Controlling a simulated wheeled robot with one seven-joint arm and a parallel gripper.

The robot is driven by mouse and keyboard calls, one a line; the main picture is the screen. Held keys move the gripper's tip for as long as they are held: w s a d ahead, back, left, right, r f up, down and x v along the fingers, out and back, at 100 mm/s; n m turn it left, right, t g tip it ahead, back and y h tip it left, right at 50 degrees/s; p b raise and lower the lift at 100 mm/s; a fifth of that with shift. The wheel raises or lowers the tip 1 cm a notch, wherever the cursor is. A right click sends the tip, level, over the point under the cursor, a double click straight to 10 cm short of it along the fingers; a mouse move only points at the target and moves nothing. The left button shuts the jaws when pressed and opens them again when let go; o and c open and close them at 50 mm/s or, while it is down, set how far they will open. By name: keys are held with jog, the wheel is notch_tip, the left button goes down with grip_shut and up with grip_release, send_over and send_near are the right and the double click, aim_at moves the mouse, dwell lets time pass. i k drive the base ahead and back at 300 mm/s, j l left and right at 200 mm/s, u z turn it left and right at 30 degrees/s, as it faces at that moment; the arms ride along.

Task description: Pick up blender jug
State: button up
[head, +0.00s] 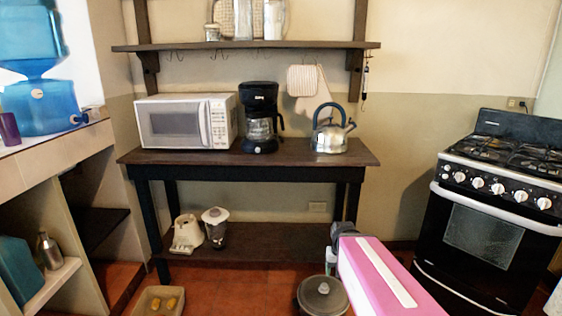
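The blender jug (215,230) is a clear jug with a pale lid, standing upright on the low shelf of the wooden table. A cream blender base (187,236) stands just left of it, close beside it. My arm reaches in from the lower right, and its dark end with my gripper (335,240) is in front of the table's right side. It is well to the right of the jug and apart from it. The fingers are too small and hidden to tell whether they are open or shut.
The low shelf (275,243) is bare right of the jug. A table top (290,150) overhangs it, carrying a microwave (185,120), coffee maker (260,118) and kettle (330,138). A lidded pot (322,296) and a crate (142,303) are on the floor. A stove (490,200) stands right.

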aim_at(218, 234)
jog(key=u, duration=1.25)
